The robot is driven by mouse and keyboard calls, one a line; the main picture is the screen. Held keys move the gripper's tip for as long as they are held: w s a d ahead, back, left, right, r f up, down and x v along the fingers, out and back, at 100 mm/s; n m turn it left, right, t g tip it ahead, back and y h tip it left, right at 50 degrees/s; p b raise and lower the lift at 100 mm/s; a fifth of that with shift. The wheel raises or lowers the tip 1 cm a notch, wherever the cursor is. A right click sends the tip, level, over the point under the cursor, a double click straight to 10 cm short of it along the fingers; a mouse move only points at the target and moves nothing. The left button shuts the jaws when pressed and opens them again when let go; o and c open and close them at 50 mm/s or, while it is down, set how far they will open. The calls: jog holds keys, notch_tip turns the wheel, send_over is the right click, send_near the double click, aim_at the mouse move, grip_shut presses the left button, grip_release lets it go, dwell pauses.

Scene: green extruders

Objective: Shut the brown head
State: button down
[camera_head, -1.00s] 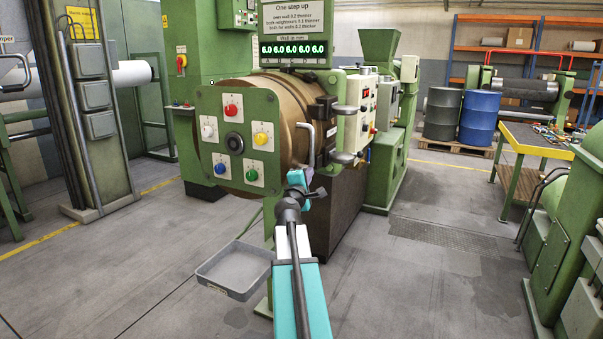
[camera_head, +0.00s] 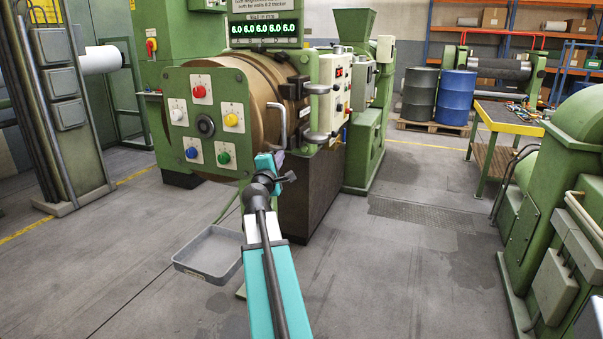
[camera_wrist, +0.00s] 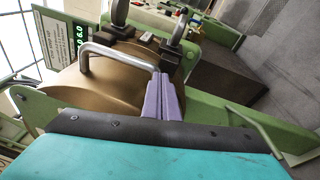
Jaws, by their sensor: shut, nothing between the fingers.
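The brown head (camera_head: 257,77) is a round brown drum behind a green plate (camera_head: 205,150) with coloured knobs. A bent grey bar handle (camera_head: 283,122) sticks out of its right side. In the wrist view the brown head (camera_wrist: 110,88) fills the upper left, and the handle (camera_wrist: 117,57) arches over it. My gripper (camera_head: 280,158) is just below the handle in the head view. Its purple fingers (camera_wrist: 161,88) are shut and empty, at the handle's right end in the wrist view. I cannot tell whether they touch it. Any gap behind the head is hidden.
Black clamps with metal levers (camera_head: 318,89) stand right of the head, beside a cream control box (camera_head: 337,85). A grey tray (camera_head: 212,254) is below left. A green machine (camera_head: 540,190) stands at the right. The floor (camera_head: 400,270) between is clear.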

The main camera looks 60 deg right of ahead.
jog(key=s+a+f+b, duration=0.1)
jog(key=s+b, duration=0.3)
jog(key=s, duration=0.5)
jog(key=shift+s+a+f, duration=0.2)
jog(key=shift+s+a, duration=0.1)
jog(key=shift+s, duration=0.05)
jog(key=shift+s+r+b, duration=0.1)
jog(key=shift+b, duration=0.2)
jog(key=shift+a, duration=0.1)
dwell(0.3)
